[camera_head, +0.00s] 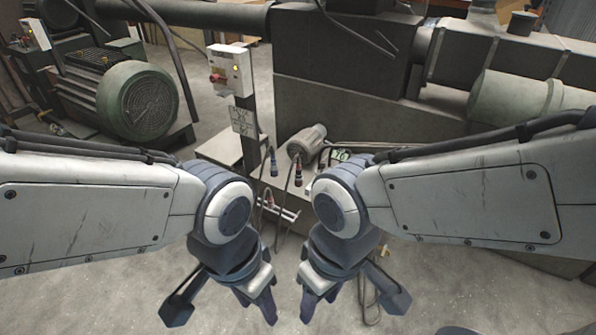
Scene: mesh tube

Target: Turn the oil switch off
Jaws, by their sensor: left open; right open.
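A white switch box (231,69) with a red rotary knob (217,78) and a small yellow button stands on a dark post, above the middle left of the head view. I cannot tell whether it is the oil switch, or which setting the knob has. My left gripper (265,306) is open and empty, pointing down at the bottom centre. My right gripper (312,304) is open and empty close beside it. Both are well below and nearer than the switch box, and touch nothing that I can see.
A green motor (138,100) stands at the left. A large dark machine housing (345,50) fills the centre back, with a green cylinder (515,97) at the right. A small grey motor (306,143) and hanging cables lie ahead. The concrete floor below is mostly clear.

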